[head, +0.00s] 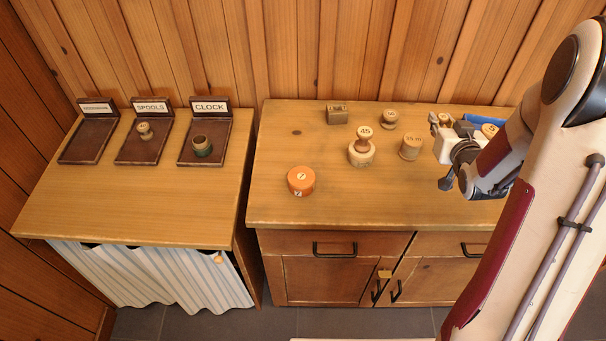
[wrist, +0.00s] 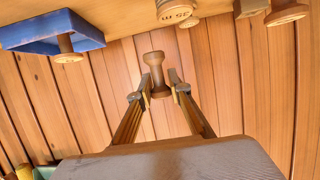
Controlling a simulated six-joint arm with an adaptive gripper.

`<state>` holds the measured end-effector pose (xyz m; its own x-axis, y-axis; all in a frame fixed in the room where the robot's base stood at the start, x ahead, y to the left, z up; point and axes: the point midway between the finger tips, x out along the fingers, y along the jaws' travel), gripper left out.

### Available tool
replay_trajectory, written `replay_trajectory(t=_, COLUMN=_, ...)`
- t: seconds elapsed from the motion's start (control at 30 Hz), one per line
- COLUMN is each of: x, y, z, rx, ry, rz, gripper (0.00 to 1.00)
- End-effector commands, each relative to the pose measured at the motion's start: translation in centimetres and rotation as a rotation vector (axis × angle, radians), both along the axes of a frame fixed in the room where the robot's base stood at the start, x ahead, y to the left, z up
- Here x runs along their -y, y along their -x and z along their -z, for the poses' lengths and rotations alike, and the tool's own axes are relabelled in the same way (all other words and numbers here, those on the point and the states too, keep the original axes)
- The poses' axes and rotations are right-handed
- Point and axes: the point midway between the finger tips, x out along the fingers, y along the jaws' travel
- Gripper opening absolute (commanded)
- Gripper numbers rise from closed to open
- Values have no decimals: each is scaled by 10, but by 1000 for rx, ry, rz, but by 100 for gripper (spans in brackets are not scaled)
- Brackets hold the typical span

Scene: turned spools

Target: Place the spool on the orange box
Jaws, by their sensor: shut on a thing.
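My gripper (wrist: 159,90) is shut on a wooden spool (wrist: 155,70), seen in the wrist view between the two fingertips with its flared end showing beyond them. In the head view my gripper (head: 440,124) is raised at the right, by the blue tray; the held spool is hard to make out there. The orange box (head: 301,184) is round, marked 7, and stands at the counter's front left, well left of my gripper. Its top has nothing on it.
A pale round box (head: 361,156) marked 45 bears a spool (head: 364,137). A 25 m box (head: 410,147), a small spool (head: 389,119) and a square box (head: 337,115) stand nearby. A blue tray (wrist: 50,35) holds a spool. Labelled trays (head: 143,152) stand on the left table.

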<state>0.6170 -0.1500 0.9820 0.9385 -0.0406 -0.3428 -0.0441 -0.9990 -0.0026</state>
Motion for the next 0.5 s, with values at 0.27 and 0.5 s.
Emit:
replay_trajectory(t=0.27, x=-95, y=-11, z=-17, rx=2, ry=1, rz=-222, gripper=8)
replay_trajectory(t=0.5, x=-176, y=-3, z=-28, rx=1, ry=0, rz=-423, gripper=8)
